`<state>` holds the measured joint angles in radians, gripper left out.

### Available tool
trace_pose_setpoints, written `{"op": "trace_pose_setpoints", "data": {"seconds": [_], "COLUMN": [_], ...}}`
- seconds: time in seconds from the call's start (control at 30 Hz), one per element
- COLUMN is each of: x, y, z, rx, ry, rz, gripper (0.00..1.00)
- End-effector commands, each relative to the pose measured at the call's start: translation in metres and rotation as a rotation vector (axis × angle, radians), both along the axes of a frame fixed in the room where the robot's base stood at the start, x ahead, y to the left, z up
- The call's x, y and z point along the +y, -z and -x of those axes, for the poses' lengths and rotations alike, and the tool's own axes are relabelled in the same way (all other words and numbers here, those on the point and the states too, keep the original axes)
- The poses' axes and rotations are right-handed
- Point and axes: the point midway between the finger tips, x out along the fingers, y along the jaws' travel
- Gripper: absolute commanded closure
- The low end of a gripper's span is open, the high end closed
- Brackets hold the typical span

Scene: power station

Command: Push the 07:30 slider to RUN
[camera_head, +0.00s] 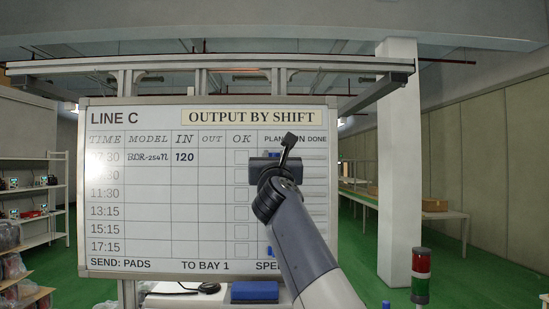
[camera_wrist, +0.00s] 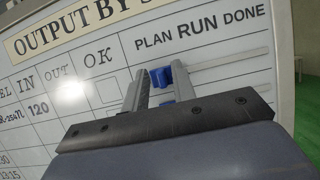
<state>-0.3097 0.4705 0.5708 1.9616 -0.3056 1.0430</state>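The whiteboard (camera_head: 215,200) has a 07:30 row with a rail (camera_wrist: 230,59) under the labels PLAN, RUN and DONE. In the wrist view a blue slider (camera_wrist: 159,77) on this top rail sits below PLAN, left of RUN. My gripper (camera_wrist: 160,84) is at the board with its two fingers apart, the blue slider showing between and close to them. I cannot tell whether a finger touches it. In the head view my gripper (camera_head: 287,146) covers much of the PLAN and RUN area, and only a bit of blue shows there.
Further rails (camera_wrist: 228,84) lie below the top one. A red and green signal light (camera_head: 421,275) and a white pillar (camera_head: 398,160) stand to the right. Shelves (camera_head: 35,195) stand at the left.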

Motion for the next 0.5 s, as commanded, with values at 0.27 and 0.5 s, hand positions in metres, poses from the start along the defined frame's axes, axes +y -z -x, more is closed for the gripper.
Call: {"op": "trace_pose_setpoints", "data": {"seconds": [0.27,0.5], "x": [0.0001,0.0001], "y": [-0.0001,-0.0001], "z": [0.0003,0.0003], "rx": [0.0,0.0], "ry": [0.0,0.0], "rz": [0.0,0.0], "gripper": [0.98,1.0]}}
